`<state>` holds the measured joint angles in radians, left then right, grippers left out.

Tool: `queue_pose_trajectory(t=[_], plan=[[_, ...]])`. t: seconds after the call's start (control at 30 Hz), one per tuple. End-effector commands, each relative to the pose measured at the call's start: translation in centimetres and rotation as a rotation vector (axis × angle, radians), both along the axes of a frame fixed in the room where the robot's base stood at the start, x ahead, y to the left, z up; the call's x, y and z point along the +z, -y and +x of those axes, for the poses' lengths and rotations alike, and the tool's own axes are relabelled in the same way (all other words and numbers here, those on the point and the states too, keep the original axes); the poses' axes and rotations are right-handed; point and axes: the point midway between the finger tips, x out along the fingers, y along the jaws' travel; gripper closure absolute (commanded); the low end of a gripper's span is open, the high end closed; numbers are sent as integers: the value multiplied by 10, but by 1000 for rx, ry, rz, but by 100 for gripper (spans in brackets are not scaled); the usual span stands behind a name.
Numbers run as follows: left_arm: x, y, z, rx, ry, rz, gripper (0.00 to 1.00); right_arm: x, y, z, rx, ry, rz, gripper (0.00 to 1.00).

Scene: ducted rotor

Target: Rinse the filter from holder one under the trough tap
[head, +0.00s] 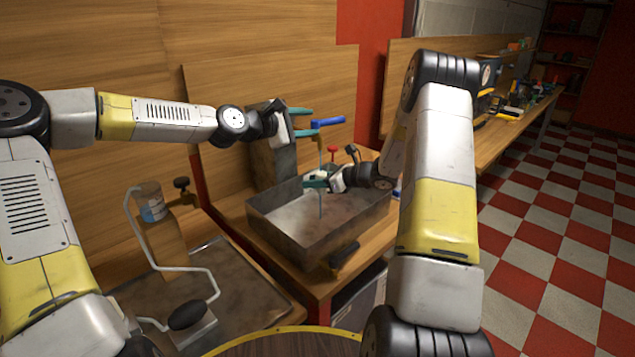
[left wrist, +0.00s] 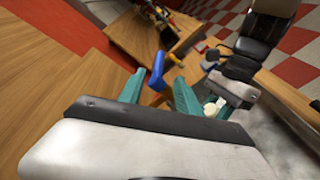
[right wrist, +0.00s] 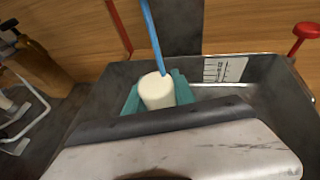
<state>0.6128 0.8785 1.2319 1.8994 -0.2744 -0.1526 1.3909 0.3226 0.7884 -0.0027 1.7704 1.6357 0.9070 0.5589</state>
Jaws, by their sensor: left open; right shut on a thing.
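The white cylindrical filter (right wrist: 157,91) is between the teal fingers of my right gripper (right wrist: 158,100), which is shut on it. The filter also shows in the left wrist view (left wrist: 211,110). My right gripper (head: 316,183) holds it over the grey metal trough (head: 277,234). A thin blue stream (right wrist: 151,35) comes down onto the filter's top; it continues below the gripper in the head view. The tap's blue lever handle (head: 328,122) is above the trough. My left gripper (head: 301,123) is open beside the handle, which shows between its fingers in the left wrist view (left wrist: 157,68); contact is unclear.
A red knob (head: 333,150) stands behind the trough. A dark-handled object (head: 344,258) is at the trough's front. At the left are a labelled bottle (head: 151,205) and a bent white rod (head: 212,283). A cluttered workbench (head: 490,140) stands at the right.

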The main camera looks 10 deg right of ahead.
Motion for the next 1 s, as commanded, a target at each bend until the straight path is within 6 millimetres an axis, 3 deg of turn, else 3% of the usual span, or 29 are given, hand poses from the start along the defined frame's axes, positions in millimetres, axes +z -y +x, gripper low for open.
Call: queue_pose_trajectory(t=[0.03, 0.2, 0.4, 0.57, 0.77, 1.0], plan=[[0, 1, 0, -2, 1, 3, 70, 0, 0, 0, 0, 0, 0, 100], [-8, 20, -8, -72, 71, 115, 100, 0, 0, 0, 0, 0, 0, 100], [-33, 69, -32, -327, 345, 510, 100, 0, 0, 0, 0, 1, 1, 100], [-43, 94, -48, -578, 628, 880, 100, 0, 0, 0, 0, 1, 1, 100], [-23, 102, -57, -874, 968, 1317, 100, 0, 0, 0, 0, 1, 1, 100], [30, 93, -62, -1136, 1238, 1720, 100, 0, 0, 0, 0, 0, 0, 100]])
